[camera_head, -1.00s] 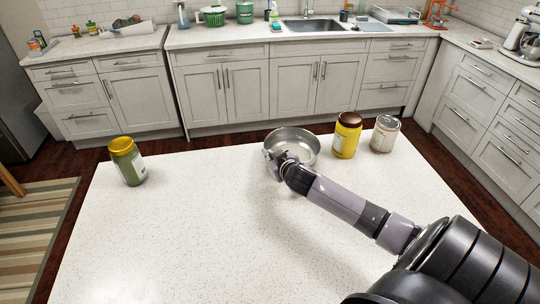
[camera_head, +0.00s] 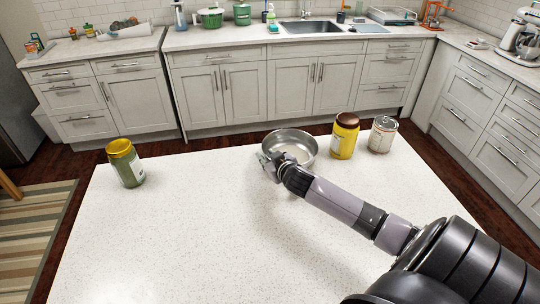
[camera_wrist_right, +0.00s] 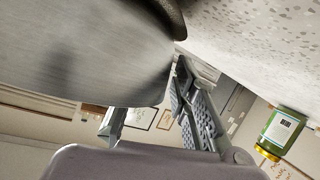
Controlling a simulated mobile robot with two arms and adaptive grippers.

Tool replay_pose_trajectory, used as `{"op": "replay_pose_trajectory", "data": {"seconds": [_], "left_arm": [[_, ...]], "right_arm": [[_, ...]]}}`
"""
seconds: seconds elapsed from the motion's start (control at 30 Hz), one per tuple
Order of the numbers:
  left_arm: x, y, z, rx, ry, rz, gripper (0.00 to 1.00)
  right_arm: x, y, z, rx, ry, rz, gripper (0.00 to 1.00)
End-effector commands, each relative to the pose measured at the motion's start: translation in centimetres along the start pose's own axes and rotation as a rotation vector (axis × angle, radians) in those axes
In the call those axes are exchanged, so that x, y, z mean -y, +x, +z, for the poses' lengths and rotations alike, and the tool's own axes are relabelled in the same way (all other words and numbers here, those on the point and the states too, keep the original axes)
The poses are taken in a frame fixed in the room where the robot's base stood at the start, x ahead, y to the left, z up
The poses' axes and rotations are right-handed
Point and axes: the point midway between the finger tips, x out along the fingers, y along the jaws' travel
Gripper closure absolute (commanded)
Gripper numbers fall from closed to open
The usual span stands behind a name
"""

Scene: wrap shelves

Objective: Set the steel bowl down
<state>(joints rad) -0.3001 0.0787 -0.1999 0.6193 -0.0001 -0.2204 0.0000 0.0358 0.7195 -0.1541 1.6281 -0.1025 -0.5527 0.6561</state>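The steel bowl (camera_head: 304,158) is upright on the white island top, near its far edge. My right gripper (camera_head: 266,162) is at the bowl's near left side. Its fingers (camera_wrist_right: 160,115) are spread apart in the right wrist view, beside the bowl's wall (camera_wrist_right: 85,50), which fills the upper left there. The fingers look empty; whether one still touches the bowl is hard to tell. My left gripper is out of view.
A yellow jar (camera_head: 344,140) and a pale can (camera_head: 382,136) stand just right of the bowl. A green jar with a yellow lid (camera_head: 126,165) stands at the far left. The island's left and front area (camera_head: 170,235) is clear.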

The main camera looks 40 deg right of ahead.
Motion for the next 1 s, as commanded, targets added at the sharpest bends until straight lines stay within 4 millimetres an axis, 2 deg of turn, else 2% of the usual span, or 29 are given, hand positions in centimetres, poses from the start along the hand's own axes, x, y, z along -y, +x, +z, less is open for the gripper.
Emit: {"op": "replay_pose_trajectory", "data": {"seconds": [0.17, 0.6, 0.7, 0.83, 1.0], "left_arm": [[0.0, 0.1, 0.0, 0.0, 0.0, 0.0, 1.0], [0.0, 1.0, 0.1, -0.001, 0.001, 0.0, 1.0], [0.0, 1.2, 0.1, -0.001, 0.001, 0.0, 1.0], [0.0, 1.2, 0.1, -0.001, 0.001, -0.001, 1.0], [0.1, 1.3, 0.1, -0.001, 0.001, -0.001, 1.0]], "right_arm": [[0.0, -1.2, 0.1, 0.001, 0.0, 0.0, 0.75], [0.1, -9.1, 0.1, 0.001, -0.001, -0.002, 0.75], [0.1, -10.4, 0.1, 0.0, 0.001, -0.002, 0.75], [0.0, -11.6, 0.0, 0.001, 0.001, -0.001, 0.75], [0.0, -12.1, -0.1, -0.001, 0.001, 0.0, 0.75]]}}
